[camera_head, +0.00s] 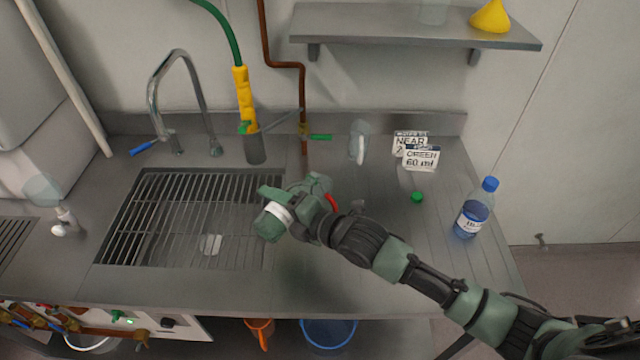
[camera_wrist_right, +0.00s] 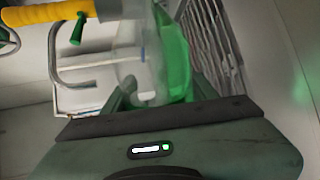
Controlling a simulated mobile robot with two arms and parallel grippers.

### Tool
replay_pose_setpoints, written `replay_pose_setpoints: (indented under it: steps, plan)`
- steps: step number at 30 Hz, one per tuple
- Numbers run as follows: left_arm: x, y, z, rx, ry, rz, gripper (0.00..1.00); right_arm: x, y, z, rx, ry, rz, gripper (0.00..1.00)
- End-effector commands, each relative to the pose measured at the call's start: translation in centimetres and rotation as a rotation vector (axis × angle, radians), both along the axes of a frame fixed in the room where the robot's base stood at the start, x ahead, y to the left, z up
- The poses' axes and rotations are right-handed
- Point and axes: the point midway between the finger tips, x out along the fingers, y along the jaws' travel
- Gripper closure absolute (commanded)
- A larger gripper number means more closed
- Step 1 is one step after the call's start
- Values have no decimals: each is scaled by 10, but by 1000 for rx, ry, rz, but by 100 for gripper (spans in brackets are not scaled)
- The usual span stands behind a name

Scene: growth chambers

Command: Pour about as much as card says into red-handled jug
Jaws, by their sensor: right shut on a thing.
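My right gripper (camera_head: 290,205) is over the right edge of the sink grille. In the right wrist view it is shut on a clear bottle (camera_wrist_right: 128,62) with green liquid (camera_wrist_right: 176,62) inside; the bottle looks tilted. In the head view the arm mostly hides this bottle. A curved red handle (camera_head: 332,202) shows just behind my wrist; the jug's body is hidden, so I cannot tell its fill. A card (camera_head: 422,158) reads "GREEN 60 ml". Another card (camera_head: 409,138) behind it reads "NEAR", the rest partly covered. My left gripper is out of view.
A blue-capped bottle (camera_head: 473,208) stands at the counter's right end. A green cap (camera_head: 417,197) lies near the cards. A clear vessel (camera_head: 358,142) stands at the back. The tap (camera_head: 180,95) and yellow hose grip (camera_head: 244,95) rise behind the sink grille (camera_head: 165,215).

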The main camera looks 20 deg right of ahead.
Motion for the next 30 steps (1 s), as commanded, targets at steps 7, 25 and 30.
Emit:
replay_pose_setpoints:
  steps: [7, 25, 30]
  plan:
    - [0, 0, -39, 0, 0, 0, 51, -1, 0, -36, -233, -185, -6, 99]
    - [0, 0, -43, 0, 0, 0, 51, 1, -2, -42, -288, -229, -6, 99]
    - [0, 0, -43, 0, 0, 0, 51, 1, -2, -42, -287, -229, -6, 99]
